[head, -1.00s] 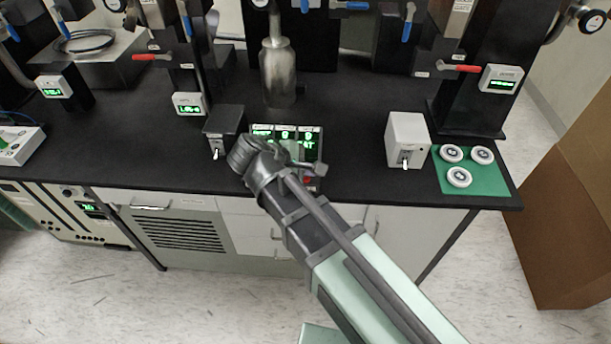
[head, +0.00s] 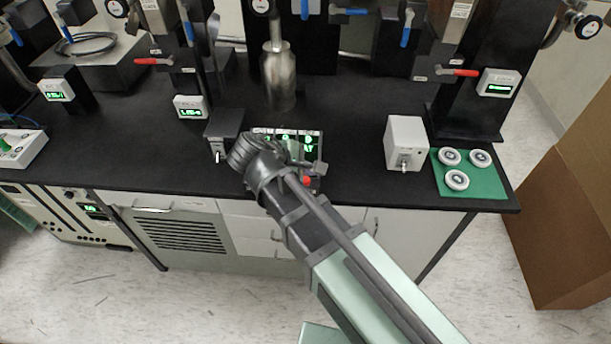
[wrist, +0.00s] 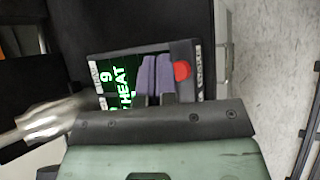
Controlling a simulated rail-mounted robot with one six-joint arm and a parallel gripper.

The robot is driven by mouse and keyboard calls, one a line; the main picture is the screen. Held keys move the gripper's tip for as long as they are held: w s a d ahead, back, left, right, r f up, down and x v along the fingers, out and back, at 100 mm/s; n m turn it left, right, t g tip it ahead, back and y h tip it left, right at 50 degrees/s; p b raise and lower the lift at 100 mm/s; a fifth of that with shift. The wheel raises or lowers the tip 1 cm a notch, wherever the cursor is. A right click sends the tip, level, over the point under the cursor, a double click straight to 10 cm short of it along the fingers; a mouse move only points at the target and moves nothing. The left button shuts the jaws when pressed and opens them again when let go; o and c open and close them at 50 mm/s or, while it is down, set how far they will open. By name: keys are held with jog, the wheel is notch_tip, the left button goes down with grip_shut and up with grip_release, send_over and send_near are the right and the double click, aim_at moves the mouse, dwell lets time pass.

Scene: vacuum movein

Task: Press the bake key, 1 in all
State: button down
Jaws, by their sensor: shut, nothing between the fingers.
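The bake controller panel (head: 311,143) is a dark box with a green-lit display, at the bench's front edge in the head view, partly covered by my arm. In the wrist view its display (wrist: 117,85) reads "HEAT" with a digit above, and a red button (wrist: 182,71) sits at its right side. My gripper (wrist: 154,58) is shut and empty, its two purple-grey fingers side by side over the panel between display and red button. They cover the keys there, so I cannot make out the bake key or tell whether the fingertips touch it.
A dark switch box (head: 223,124) stands left of the panel and a white switch box (head: 407,140) to its right. A metal vessel (head: 279,80) hangs behind the panel. White flanges (head: 456,180) lie on a green mat (head: 485,187). The bench between the panel and white box is clear.

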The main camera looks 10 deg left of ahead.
aim_at(306, 181)
notch_tip(306, 181, up, 5)
jog(key=p, duration=0.5)
jog(key=shift+r, duration=0.1)
dwell(0.7)
